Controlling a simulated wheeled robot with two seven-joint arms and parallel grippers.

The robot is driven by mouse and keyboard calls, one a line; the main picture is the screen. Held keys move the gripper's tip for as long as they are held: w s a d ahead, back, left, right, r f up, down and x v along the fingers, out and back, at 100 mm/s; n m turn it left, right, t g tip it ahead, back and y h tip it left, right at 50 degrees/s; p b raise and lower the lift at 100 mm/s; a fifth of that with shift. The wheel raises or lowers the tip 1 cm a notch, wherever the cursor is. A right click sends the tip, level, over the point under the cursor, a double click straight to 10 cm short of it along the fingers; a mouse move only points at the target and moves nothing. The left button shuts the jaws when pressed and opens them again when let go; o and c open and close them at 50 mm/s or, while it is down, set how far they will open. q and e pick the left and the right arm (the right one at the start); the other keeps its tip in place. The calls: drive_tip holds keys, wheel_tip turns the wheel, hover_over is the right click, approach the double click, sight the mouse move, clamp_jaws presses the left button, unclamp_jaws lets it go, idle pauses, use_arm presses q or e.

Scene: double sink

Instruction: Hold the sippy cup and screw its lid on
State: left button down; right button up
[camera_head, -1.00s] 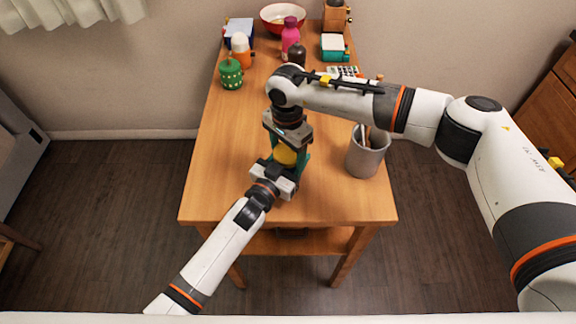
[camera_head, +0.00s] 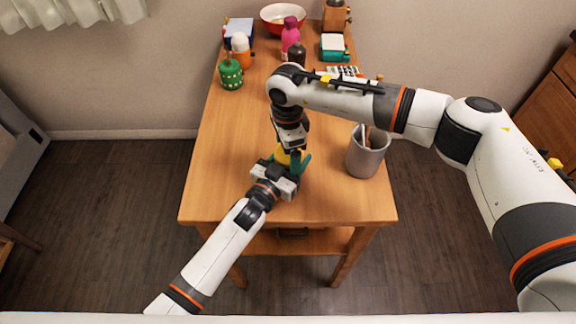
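The sippy cup (camera_head: 304,165) is teal with side handles and stands near the front middle of the table, largely hidden by my grippers. Its yellow lid (camera_head: 283,158) shows on top, between the two grippers. My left gripper (camera_head: 284,172) reaches in from the front left and is shut on the cup's near side; its fingertips are mostly hidden. My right gripper (camera_head: 291,152) points down from above, with a dark finger beside the yellow lid, and appears shut on it. How tightly the lid sits on the cup cannot be seen.
A grey holder (camera_head: 367,160) with utensils stands just right of the cup. A green dotted jar (camera_head: 231,75), an orange-and-white bottle (camera_head: 241,48), a pink bottle (camera_head: 290,34) and a red bowl (camera_head: 283,17) stand farther back. The table's left side (camera_head: 222,150) is clear.

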use_arm(q)
drive_tip(key=shift+w+a, duration=0.1)
use_arm(e)
drive_tip(key=shift+s, duration=0.15)
wheel_tip(320, 180, up, 12)
idle(0.4)
use_arm(q)
drive_tip(key=shift+c, duration=1.9)
unclamp_jaws()
